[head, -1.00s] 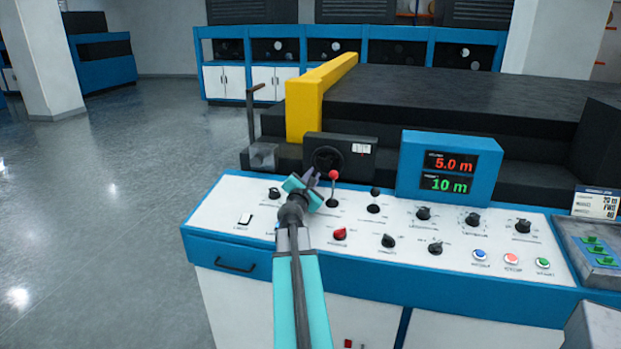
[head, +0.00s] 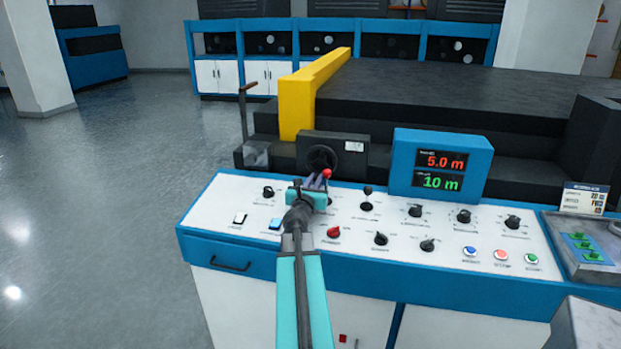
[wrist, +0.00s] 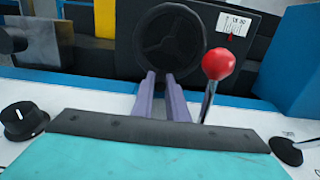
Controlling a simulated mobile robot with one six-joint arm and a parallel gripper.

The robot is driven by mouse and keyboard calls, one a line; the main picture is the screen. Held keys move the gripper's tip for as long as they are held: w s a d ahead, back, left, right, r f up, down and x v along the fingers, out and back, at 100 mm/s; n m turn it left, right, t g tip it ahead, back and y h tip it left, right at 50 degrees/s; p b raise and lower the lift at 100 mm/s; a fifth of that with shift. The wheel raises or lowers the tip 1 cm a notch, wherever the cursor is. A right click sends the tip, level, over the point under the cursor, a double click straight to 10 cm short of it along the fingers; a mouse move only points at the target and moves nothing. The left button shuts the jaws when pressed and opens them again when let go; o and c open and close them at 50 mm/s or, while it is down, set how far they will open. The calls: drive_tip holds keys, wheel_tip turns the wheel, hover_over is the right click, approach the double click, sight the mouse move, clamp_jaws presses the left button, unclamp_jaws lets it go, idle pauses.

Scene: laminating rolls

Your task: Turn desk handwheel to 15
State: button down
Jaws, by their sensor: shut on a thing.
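The desk handwheel (head: 322,157) is a dark round wheel on a black box at the back of the white control desk. It fills the top middle of the wrist view (wrist: 170,40). My gripper (head: 321,179) has its purple fingers at the wheel's lower rim, shut on it; they show close together in the wrist view (wrist: 161,75). The exact contact is hard to see. A small white scale plate (wrist: 238,23) with a red mark sits right of the wheel; its numbers are too small to read surely.
A red-knobbed lever (wrist: 218,64) stands close to the right of my fingers. The display (head: 441,165) reads 5.0 m in red and 10 m in green. Several knobs and buttons cover the desk (head: 300,250). A yellow guard (head: 297,105) rises behind the handwheel box.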

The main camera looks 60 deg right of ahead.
drive_tip(key=shift+s+d+n+p, duration=0.3)
drive_tip(key=shift+s+n, duration=0.2)
drive_tip(key=shift+n, duration=0.6)
drive_tip(key=c, duration=1.7)
unclamp_jaws()
drive_tip(key=shift+c, duration=0.2)
